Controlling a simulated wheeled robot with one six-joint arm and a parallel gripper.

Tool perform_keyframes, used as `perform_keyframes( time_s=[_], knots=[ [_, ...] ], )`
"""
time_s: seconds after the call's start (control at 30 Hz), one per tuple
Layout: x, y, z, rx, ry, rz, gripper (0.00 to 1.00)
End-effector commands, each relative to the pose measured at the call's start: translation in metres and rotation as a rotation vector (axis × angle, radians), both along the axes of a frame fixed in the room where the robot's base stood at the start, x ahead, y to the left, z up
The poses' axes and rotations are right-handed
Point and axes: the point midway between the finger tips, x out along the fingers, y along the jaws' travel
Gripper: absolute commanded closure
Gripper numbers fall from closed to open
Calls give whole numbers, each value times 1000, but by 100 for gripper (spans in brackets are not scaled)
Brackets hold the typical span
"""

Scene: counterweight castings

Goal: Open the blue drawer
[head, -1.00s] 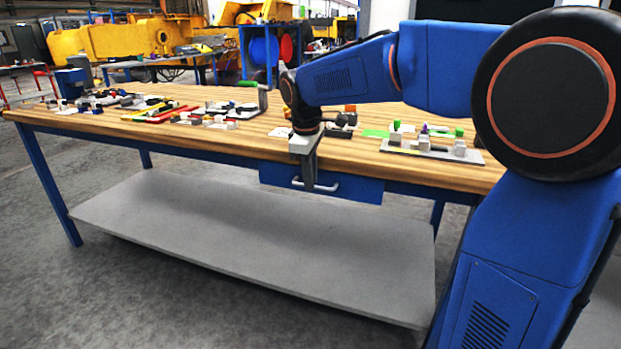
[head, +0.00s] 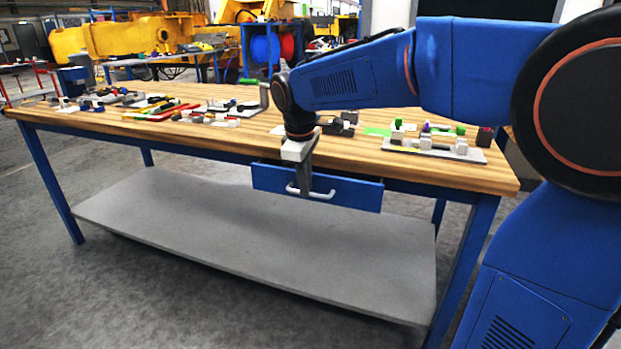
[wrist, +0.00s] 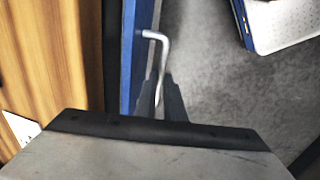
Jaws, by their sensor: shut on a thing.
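The blue drawer (head: 347,192) hangs under the wooden top of the workbench and stands partly pulled out, its front ahead of the bench edge. Its light metal bar handle (head: 322,194) is on the front face. My gripper (head: 304,191) points down in front of the drawer and is shut on the handle. In the wrist view the gripper fingers (wrist: 160,98) close around the handle (wrist: 157,37), whose bent end shows beyond them. The blue drawer front (wrist: 137,60) runs just left of the fingers. The drawer's inside is mostly hidden.
The bench top (head: 250,147) carries several small parts and fixture plates, one plate (head: 432,147) at the right end. A grey lower shelf (head: 250,240) lies below the drawer. The floor in front of the bench is clear.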

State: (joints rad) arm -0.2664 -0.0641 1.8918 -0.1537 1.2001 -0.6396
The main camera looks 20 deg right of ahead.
Motion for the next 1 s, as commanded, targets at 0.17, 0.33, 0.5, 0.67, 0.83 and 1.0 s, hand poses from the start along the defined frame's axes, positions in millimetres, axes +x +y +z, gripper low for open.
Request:
perform_keyframes(
  time_s=[0.17, 0.33, 0.5, 0.67, 0.83, 1.0],
  knots=[
    [-40, 29, 1, 0, -1, 6, 100],
    [-74, 54, 1, 2, -1, 6, 100],
    [-106, 77, 1, 2, -1, 6, 100],
    [-134, 98, 1, 1, -2, 7, 100],
    [-159, 116, 1, 1, -2, 5, 100],
    [-178, 130, 1, 1, -2, 4, 100]
  ],
)
